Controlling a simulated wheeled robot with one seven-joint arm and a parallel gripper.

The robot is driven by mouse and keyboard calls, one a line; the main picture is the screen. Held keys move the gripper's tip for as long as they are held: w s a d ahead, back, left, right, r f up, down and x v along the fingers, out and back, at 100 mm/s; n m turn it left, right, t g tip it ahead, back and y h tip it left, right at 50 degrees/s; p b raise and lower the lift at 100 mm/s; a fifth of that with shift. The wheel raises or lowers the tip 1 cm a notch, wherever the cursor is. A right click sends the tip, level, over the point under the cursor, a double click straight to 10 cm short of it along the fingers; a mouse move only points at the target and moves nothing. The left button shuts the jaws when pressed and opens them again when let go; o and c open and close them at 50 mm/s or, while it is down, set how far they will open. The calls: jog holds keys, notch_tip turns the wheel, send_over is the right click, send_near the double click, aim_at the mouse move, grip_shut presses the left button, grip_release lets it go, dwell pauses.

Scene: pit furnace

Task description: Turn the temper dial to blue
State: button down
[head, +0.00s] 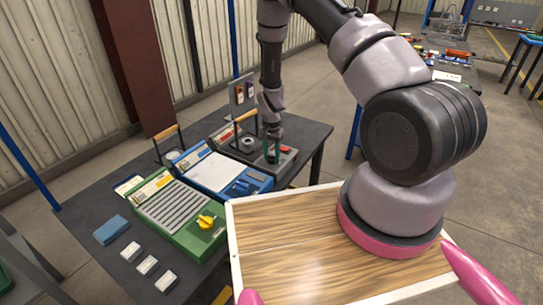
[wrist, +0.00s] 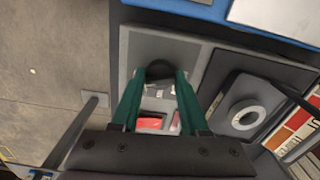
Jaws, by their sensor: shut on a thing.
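The temper dial appears as a dark round knob (wrist: 160,70) on a light grey panel in the wrist view. My gripper (wrist: 157,80) has its two green fingers on either side of the knob, shut on it. In the head view my gripper (head: 272,154) points down at the near right part of a dark grey unit (head: 288,157), and hides the dial there. Below the knob, between the fingers, a red patch (wrist: 150,124) and some pale marks show. The dial's pointer and any blue mark cannot be made out.
A blue unit (head: 222,172) and a green unit with a yellow knob (head: 206,222) stand left of the grey unit on a dark table (head: 70,195). A pale ring (wrist: 245,115) lies beside the dial panel. A wooden tray (head: 290,270) is in front.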

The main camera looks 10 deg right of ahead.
dwell(0.4)
jog(key=shift+c, duration=2.2)
grip_release()
jog(key=shift+r, duration=0.1)
notch_tip(320, 180, up, 11)
